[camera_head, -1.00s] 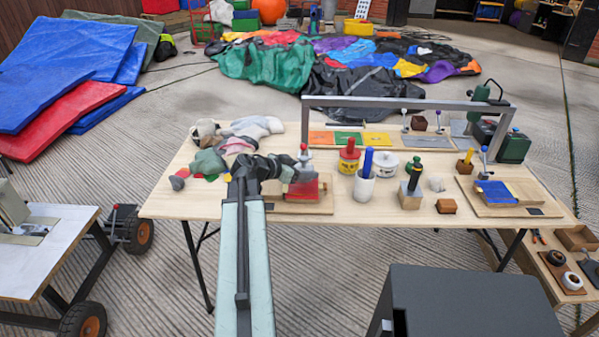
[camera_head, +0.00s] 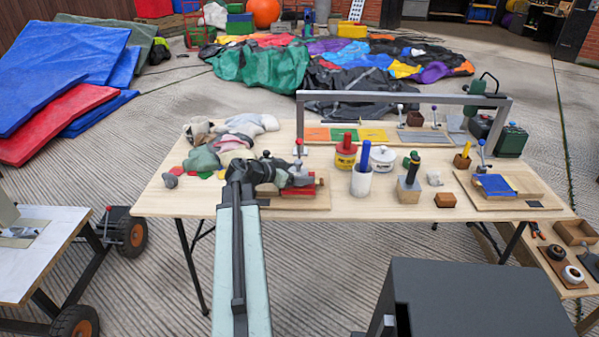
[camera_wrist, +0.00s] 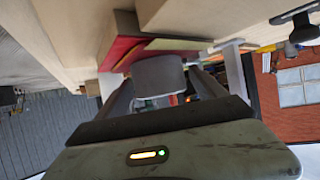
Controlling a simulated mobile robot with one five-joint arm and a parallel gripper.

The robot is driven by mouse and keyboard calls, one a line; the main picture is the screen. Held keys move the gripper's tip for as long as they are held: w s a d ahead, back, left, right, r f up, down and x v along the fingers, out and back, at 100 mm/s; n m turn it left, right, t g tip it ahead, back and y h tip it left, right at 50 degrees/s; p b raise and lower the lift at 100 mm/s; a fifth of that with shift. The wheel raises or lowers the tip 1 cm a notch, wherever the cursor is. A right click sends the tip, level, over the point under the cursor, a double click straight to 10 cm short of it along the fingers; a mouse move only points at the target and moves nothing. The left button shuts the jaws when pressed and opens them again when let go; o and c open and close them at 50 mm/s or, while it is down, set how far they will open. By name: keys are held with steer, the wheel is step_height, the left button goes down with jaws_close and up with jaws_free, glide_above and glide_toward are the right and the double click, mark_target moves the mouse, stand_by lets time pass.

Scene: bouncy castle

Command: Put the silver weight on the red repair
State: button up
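The red repair (camera_head: 319,184) lies on a wooden board near the front middle of the table. My gripper (camera_head: 294,176) is low over its left part, reaching in from the left. In the wrist view a grey rounded block, which looks like the silver weight (camera_wrist: 158,75), sits between the two fingers of my gripper (camera_wrist: 162,88). The fingers flank it closely on both sides. The red repair (camera_wrist: 122,45) shows just beyond the weight. Whether the weight touches the red surface is not clear. In the head view my gripper largely hides the weight.
Behind the repair stands a red-and-yellow pot (camera_head: 346,152). A white cup with a blue stick (camera_head: 361,182) is to the right. Crumpled cloths (camera_head: 205,158) lie at the left. A grey metal frame (camera_head: 400,97) spans the back. A blue repair board (camera_head: 495,186) is at right.

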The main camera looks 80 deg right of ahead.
steer(key=shift+r, duration=0.2)
steer(key=p+v, duration=0.5)
steer(key=v, duration=0.7)
